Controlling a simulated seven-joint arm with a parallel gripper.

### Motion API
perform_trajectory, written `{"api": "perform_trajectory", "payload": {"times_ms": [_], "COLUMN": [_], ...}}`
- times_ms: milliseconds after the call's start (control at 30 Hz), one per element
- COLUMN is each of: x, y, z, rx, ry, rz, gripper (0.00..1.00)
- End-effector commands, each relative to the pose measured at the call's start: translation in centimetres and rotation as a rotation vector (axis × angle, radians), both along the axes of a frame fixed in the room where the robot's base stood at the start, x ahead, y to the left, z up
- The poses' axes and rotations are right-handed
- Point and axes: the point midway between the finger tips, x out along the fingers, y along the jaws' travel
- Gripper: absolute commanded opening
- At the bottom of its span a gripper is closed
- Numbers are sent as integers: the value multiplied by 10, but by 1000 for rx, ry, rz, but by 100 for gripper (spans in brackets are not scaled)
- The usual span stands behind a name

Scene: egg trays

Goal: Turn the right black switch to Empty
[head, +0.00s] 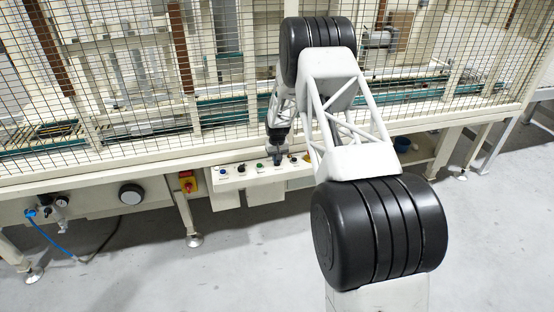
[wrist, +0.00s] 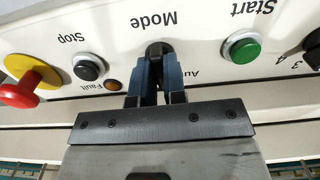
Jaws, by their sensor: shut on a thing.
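The right black switch (wrist: 156,47) sits under the upside-down Mode label in the wrist view. My gripper (wrist: 159,68) has its two blue-grey fingers on either side of the switch and is shut on it. The fingers hide most of the switch, and I cannot read its setting. Only "Au" shows of one position label; no Empty label is visible. In the head view, my gripper (head: 277,160) is at the white control panel (head: 228,184), and the switch is hidden there.
The green Start button (wrist: 242,48) and black Stop button (wrist: 89,67) flank the switch. An orange Fault lamp (wrist: 113,86) is close to the fingers. A red emergency button (wrist: 20,92) sticks out at left. Another black switch (wrist: 313,48) is at right. A mesh fence (head: 110,90) stands behind.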

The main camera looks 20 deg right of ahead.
Motion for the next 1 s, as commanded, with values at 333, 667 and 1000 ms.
{"api": "perform_trajectory", "payload": {"times_ms": [333, 667, 1000], "x": [-1, -1, -1], "y": [0, 0, 0], "z": [-1, -1, -1], "rx": [0, 0, 0], "ry": [1, 1, 2], "rz": [-266, -521, -717], "gripper": [0, 0, 0]}}
